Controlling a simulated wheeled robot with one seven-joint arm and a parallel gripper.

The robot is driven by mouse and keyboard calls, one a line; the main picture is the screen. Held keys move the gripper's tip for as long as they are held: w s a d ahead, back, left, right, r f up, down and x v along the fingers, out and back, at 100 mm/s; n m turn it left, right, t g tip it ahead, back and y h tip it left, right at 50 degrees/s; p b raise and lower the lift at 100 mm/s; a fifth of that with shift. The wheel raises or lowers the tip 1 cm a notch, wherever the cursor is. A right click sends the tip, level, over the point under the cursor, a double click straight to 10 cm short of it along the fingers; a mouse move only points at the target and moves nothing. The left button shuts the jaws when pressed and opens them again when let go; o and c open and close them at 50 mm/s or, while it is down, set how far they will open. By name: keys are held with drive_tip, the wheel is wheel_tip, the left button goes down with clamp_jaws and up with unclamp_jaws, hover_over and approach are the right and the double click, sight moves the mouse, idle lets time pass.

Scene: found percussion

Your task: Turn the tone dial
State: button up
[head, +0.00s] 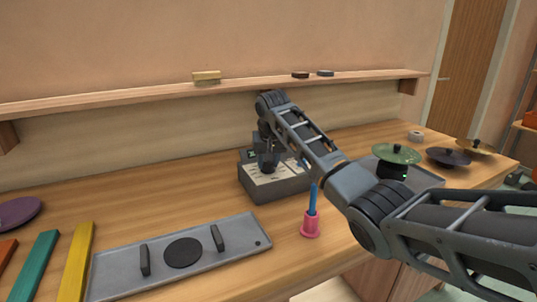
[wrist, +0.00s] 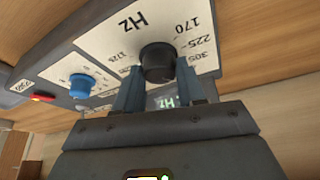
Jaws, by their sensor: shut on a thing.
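The tone dial (wrist: 157,62) is a dark round knob on the pale face of a grey box. The face shows "Hz" and a printed scale with 170 and 225. My gripper (wrist: 165,88) is at the knob, with one blue-grey finger on each side, shut on it. In the head view the grey tone box (head: 277,190) stands on the bench, and my gripper (head: 268,160) reaches down onto its top from above. The knob itself is hidden there by my gripper. A small lit display (wrist: 166,101) reading Hz is partly covered by the fingers.
A smaller blue knob (wrist: 82,86) and a red light (wrist: 43,97) are on the same box. A pink holder (head: 311,226) with a blue stick stands in front. A grey tray (head: 120,273) lies front left. Green (head: 396,153) and purple (head: 448,156) discs stand right.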

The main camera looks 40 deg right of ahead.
drive_tip(key=shift+m+p, duration=0.35)
drive_tip(key=shift+m, duration=0.25)
drive_tip(key=o, duration=1)
drive_tip(key=shift+r, duration=0.1)
drive_tip(key=shift+b+v, duration=0.35)
drive_tip(key=shift+v, duration=3.45)
drive_tip(key=shift+w+a, duration=0.1)
drive_tip(key=shift+a, duration=0.05)
